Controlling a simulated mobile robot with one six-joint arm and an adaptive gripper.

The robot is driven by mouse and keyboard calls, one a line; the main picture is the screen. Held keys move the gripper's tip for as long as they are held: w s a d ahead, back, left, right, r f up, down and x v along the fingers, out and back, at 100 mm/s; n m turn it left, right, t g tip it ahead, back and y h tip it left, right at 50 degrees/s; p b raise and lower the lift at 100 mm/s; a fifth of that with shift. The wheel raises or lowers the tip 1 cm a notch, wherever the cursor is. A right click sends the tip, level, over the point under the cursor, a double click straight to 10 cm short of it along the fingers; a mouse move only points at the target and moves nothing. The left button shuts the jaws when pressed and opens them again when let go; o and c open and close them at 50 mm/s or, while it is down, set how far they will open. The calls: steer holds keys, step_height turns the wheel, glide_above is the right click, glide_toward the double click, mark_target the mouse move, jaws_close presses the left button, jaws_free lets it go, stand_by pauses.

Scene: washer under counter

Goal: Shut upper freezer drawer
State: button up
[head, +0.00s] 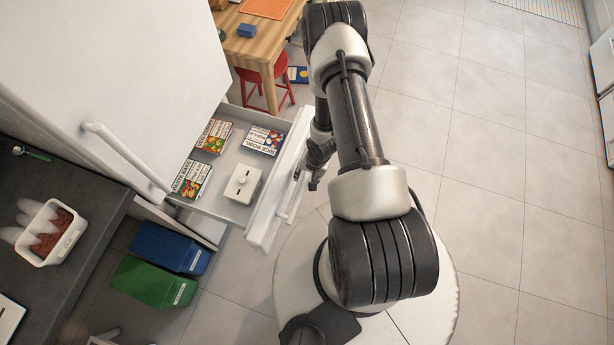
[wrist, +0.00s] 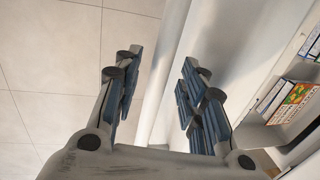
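The freezer drawer (head: 222,203) is pulled out below the tall white fridge front. It holds several food boxes and a white container (head: 243,184). Its white front panel (head: 273,190) faces my arm, with a bar handle (head: 291,200) on the outside. My gripper (head: 313,178) is at this front, close to the handle, and partly hidden by my arm in the head view. In the wrist view my gripper (wrist: 165,95) is open, with a pale bar, apparently the handle (wrist: 168,70), between its spread fingers. I cannot tell whether either finger touches it.
A wooden table (head: 262,38) and a red stool (head: 262,80) stand beyond the drawer. A blue bin (head: 170,247) and a green bin (head: 152,283) stand on the near side, beside a dark counter (head: 85,215). The tiled floor to the right is clear.

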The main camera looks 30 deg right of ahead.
steer(key=shift+c, duration=0.5)
jaws_close()
stand_by(0.3)
